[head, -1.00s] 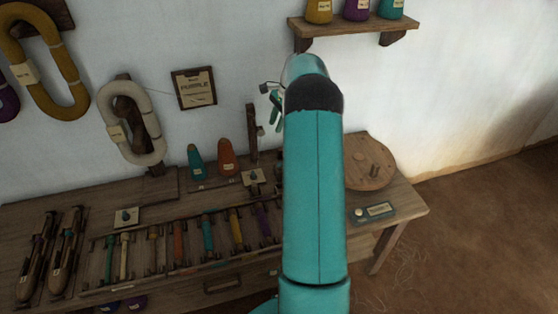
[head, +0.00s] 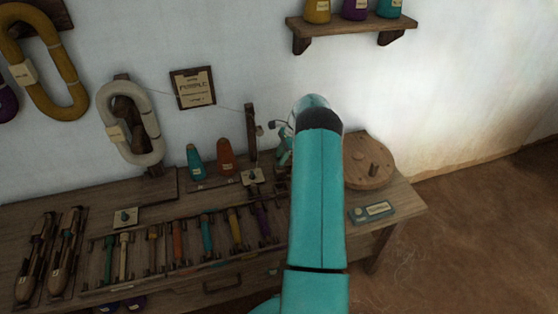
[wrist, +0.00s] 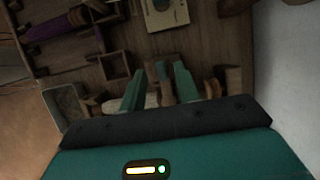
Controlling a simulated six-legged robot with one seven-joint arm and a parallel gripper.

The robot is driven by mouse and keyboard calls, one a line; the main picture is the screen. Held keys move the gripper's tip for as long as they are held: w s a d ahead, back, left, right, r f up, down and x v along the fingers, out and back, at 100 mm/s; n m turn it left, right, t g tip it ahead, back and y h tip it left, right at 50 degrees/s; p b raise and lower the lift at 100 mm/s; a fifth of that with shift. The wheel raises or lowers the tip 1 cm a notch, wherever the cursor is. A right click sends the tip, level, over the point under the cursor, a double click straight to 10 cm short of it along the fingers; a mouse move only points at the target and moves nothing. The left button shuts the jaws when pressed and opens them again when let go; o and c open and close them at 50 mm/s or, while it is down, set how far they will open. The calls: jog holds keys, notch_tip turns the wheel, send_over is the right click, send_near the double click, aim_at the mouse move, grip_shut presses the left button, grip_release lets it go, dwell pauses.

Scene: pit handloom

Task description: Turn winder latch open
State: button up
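A pale square plate with a dark knob (head: 252,177) lies on the bench by an upright wooden post. A pale plate with a round knob also shows at the top of the wrist view (wrist: 165,12). I cannot tell for sure whether this is the winder latch. My gripper (wrist: 160,78) is low over the bench, its two green fingers apart with nothing clearly held between them. The plate lies beyond the fingertips, apart from them. In the head view my gripper (head: 284,150) is partly hidden behind my arm.
A purple bobbin (wrist: 60,25) and a small wooden frame (wrist: 115,66) are left of the fingers. A round wooden disc (head: 368,162) and a teal box (head: 372,212) are at the bench's right end. Several bobbins fill the rack. A second knobbed plate (head: 126,217) is left.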

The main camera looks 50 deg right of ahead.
jog(key=shift+x, duration=1.4)
grip_shut()
